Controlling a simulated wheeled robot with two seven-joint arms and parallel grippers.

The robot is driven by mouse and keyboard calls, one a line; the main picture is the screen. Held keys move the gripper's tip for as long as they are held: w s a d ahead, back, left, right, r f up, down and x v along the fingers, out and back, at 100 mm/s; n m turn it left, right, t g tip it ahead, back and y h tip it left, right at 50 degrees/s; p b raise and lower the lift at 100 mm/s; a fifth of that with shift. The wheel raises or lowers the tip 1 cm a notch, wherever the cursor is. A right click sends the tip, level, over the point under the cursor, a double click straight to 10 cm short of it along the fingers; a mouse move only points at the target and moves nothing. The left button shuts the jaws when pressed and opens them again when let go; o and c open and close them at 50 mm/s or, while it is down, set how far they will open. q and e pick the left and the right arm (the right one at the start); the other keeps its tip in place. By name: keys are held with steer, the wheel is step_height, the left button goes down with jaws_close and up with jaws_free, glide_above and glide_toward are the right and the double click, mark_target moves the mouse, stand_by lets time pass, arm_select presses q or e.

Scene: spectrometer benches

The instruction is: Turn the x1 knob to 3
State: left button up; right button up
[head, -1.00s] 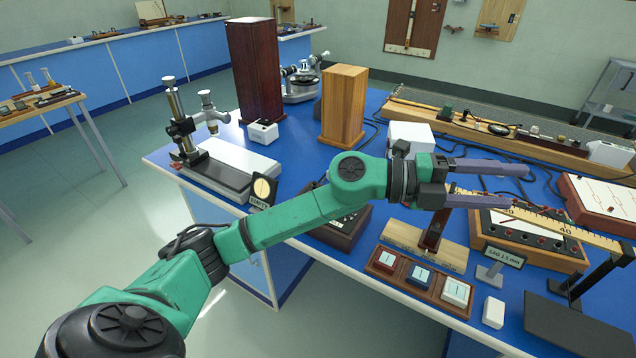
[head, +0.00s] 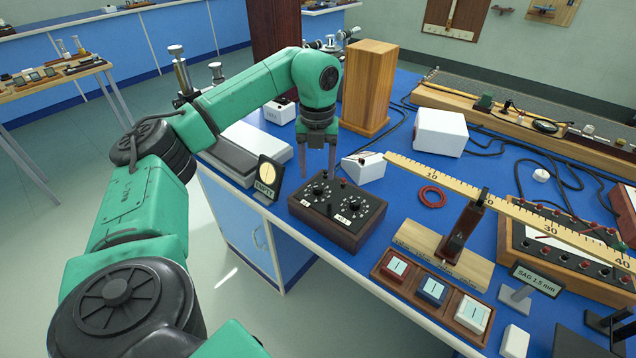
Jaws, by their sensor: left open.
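A dark wooden box (head: 345,238) with a black top stands near the blue bench's front edge. Its top carries two round dials with white markings, a left dial (head: 319,192) and a right dial (head: 351,207). A small white label sits by each; they are too small to read for sure, so I cannot tell which is x1 or where its pointer stands. My left gripper (head: 318,170) points down above the back left of the box, near the left dial. Its two fingers are apart with nothing between them. My right gripper is out of view.
A small sign on a stand (head: 267,175) is left of the box. A white sloped case (head: 363,167) and a tall wooden block (head: 368,88) stand behind. A long ruler beam (head: 470,192) and a tray of colored blocks (head: 408,287) lie to the right.

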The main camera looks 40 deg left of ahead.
mark_target(318, 186)
arm_select(q)
step_height(318, 186, down, 4)
steer(key=shift+d, duration=0.1)
steer(key=shift+c, duration=0.4)
jaws_close()
